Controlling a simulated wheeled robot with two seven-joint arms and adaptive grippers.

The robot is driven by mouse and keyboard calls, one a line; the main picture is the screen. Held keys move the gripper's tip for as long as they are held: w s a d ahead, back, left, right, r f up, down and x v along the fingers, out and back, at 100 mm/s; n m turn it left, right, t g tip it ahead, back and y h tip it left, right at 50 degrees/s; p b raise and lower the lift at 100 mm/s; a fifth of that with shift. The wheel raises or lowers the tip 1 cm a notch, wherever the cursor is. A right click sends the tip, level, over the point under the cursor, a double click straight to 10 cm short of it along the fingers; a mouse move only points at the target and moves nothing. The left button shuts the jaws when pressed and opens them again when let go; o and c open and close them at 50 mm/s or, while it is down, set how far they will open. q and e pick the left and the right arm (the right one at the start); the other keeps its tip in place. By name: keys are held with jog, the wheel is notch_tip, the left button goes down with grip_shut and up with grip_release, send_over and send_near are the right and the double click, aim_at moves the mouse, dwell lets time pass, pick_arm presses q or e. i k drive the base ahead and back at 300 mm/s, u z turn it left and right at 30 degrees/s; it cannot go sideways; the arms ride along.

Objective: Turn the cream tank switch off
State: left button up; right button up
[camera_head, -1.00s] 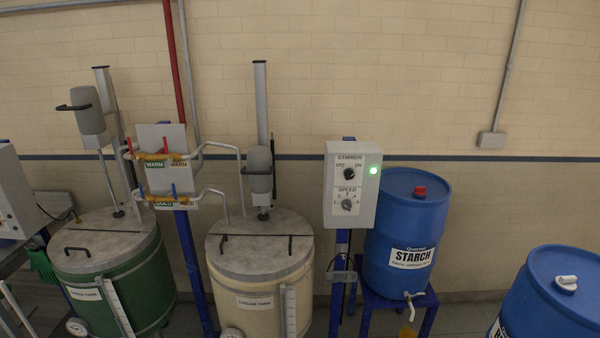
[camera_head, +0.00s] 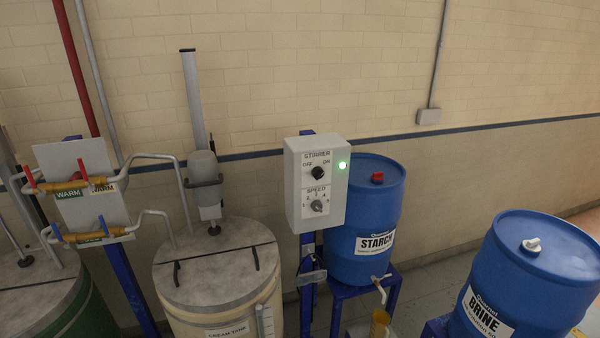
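The cream tank (camera_head: 222,265) has a grey lid and a cream body with a "CREAM TANK" label, and stands left of centre. A white stirrer control box (camera_head: 296,222) stands on a blue post just right of it. The box carries a black OFF/ON knob (camera_head: 318,172) at the top and a grey speed knob (camera_head: 317,206) below. A green lamp (camera_head: 342,166) is lit on its upper right. The knob's exact pointing is too small to tell for sure. Neither of my grippers shows in the view.
A blue starch drum (camera_head: 352,252) sits on a blue stand right of the box. A blue brine drum (camera_head: 540,275) stands at the lower right. Warm and cold valves (camera_head: 75,186) and pipes are at the left, beside a green tank (camera_head: 75,320). The stirrer motor (camera_head: 204,172) rises behind the cream tank.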

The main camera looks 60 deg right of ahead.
aim_at(318, 172)
jog(key=z, duration=0.4)
jog(key=i, duration=0.6)
jog(key=z, duration=0.6)
